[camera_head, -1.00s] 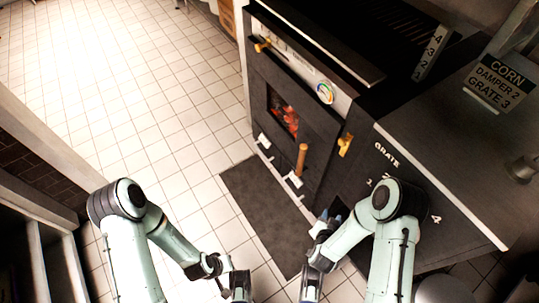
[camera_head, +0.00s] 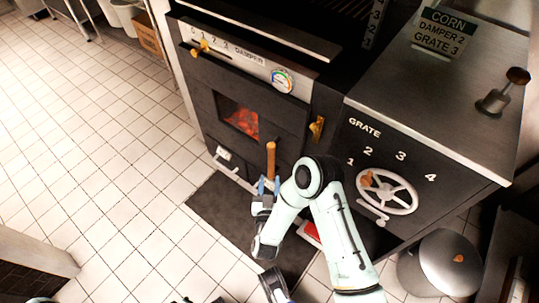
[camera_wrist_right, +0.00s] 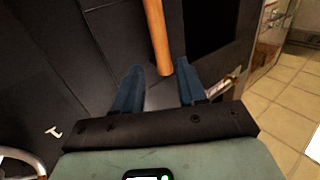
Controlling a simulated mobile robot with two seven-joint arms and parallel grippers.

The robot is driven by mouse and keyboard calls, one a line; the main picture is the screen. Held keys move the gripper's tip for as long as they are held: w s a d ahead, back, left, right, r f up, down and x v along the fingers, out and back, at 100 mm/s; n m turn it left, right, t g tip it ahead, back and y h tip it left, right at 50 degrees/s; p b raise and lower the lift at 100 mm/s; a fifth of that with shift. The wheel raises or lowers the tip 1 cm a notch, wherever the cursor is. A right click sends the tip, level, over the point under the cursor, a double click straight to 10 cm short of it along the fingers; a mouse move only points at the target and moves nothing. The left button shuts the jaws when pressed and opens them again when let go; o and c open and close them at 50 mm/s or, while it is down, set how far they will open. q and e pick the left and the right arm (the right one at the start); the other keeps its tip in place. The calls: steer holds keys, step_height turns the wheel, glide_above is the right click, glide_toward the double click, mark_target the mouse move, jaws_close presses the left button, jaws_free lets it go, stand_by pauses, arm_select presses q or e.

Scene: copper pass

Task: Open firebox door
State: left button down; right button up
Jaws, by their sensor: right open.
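The firebox door (camera_head: 205,101) is a dark panel on the front of the black range, and it looks shut. Orange glow shows in its window (camera_head: 240,119). An upright wooden handle (camera_head: 271,158) stands at the door's right side. My right gripper (camera_head: 269,184) is open at the handle's lower end. In the right wrist view, the handle (camera_wrist_right: 157,35) comes down toward the gap between the blue fingers of the gripper (camera_wrist_right: 160,85), and its end lies near the fingertips. What seems to be part of my left arm shows at the bottom edge; its jaws are unclear.
A grate handwheel (camera_head: 398,205) is on the range front, right of my arm. A damper lever (camera_head: 200,46) and a round gauge (camera_head: 282,80) sit above the door. A yellow latch (camera_head: 317,128) is beside it. A dark mat (camera_head: 215,205) lies below. A lidded bin (camera_head: 450,262) stands lower right.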

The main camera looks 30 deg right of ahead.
mark_target(271, 157)
steer(key=b+x, duration=0.1)
steer(key=x, duration=0.4)
steer(key=shift+d, duration=0.1)
steer(key=b+x, duration=0.1)
steer(key=x, duration=0.5)
steer(key=shift+w+r, duration=0.1)
steer(key=shift+w, duration=0.1)
arm_select(q)
steer(key=shift+g, duration=0.6)
steer(key=s+f, duration=0.1)
steer(key=f, duration=0.1)
steer(key=s+a+f, duration=0.1)
steer(key=s+f, duration=0.1)
arm_select(e)
jaws_close()
